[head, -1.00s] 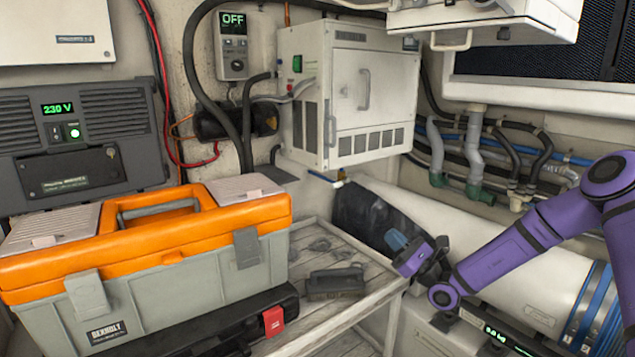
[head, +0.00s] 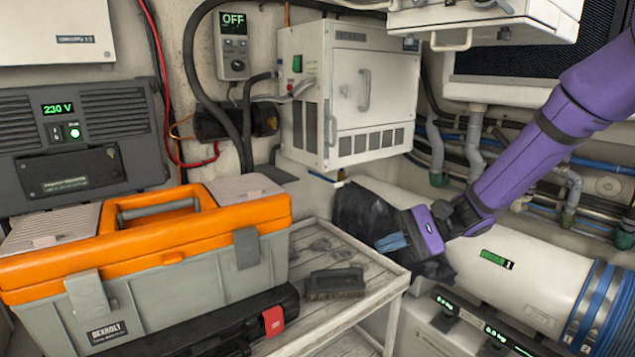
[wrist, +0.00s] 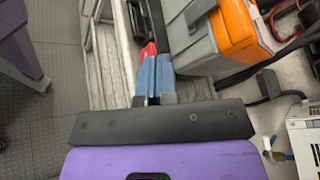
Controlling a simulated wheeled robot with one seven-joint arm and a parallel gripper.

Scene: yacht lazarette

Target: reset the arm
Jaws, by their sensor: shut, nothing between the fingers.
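My purple arm reaches in from the right in the head view. My gripper (head: 392,243) has blue fingers and points left, just beyond the right edge of the wooden bench (head: 381,288). It is shut and empty. In the wrist view the two blue fingers of my gripper (wrist: 155,78) lie side by side, with the bench (wrist: 108,62) beyond them. The gripper appears apart from the bench and everything on it.
An orange and grey toolbox (head: 187,268) and a dark brush (head: 335,283) stand on the bench. A black case with a red latch (head: 273,321) lies before the toolbox. A white cylinder (head: 519,277) lies behind my gripper. A white cabinet (head: 395,82) hangs above.

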